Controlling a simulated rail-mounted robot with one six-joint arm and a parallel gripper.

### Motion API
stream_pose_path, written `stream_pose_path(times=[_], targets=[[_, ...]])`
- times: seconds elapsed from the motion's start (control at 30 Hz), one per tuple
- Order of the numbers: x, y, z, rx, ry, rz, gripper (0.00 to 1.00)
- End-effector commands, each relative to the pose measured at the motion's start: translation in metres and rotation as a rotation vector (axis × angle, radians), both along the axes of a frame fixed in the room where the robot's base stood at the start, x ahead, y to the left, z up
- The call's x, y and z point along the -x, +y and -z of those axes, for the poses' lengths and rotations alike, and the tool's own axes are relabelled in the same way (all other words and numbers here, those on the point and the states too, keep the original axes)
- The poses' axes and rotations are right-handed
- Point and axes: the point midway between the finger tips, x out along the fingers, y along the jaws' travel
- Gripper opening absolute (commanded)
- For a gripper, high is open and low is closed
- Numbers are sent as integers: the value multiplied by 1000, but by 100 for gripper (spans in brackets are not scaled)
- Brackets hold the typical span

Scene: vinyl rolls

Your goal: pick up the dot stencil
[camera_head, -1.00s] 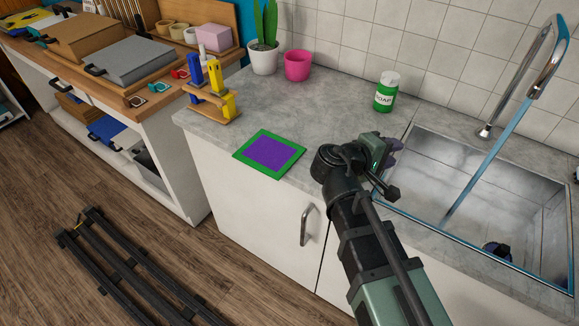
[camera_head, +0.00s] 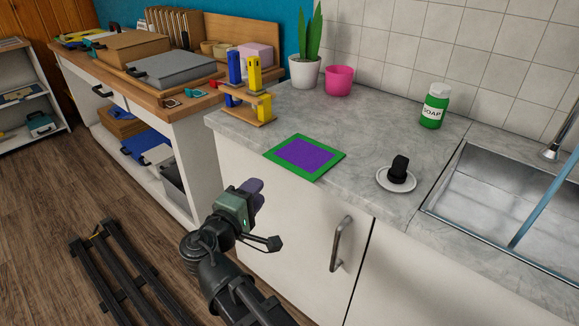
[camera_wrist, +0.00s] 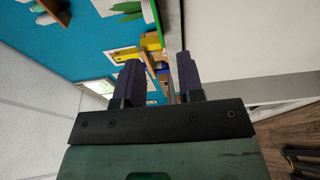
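I cannot tell for sure which item is the dot stencil. A flat green-framed purple panel (camera_head: 306,154) lies on the grey counter near its front edge. Small red and teal flat pieces (camera_head: 196,93) lie on the wooden bench, too small to read. My gripper (camera_head: 254,193) is in front of the white cabinet, below and left of the panel, apart from it. In the wrist view, its two dark fingers (camera_wrist: 160,80) stand apart with nothing between them.
A wooden stand (camera_head: 247,108) with blue and yellow tools is on the counter's left end. A white dish (camera_head: 396,180) with a black item lies right of the panel. A soap bottle (camera_head: 434,106), pink pot (camera_head: 340,81) and potted plant (camera_head: 305,70) stand behind. A sink (camera_head: 500,200) is at right.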

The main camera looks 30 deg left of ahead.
Motion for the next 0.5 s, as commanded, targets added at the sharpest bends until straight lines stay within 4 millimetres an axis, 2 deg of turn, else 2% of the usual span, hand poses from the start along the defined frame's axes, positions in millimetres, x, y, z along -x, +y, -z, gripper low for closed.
stream_pose_path(times=[0.13,0.37,0.5], targets=[[-9,1,-2,0,0,1,35],[-52,6,-2,1,0,3,35],[-58,6,-2,1,0,2,35]])
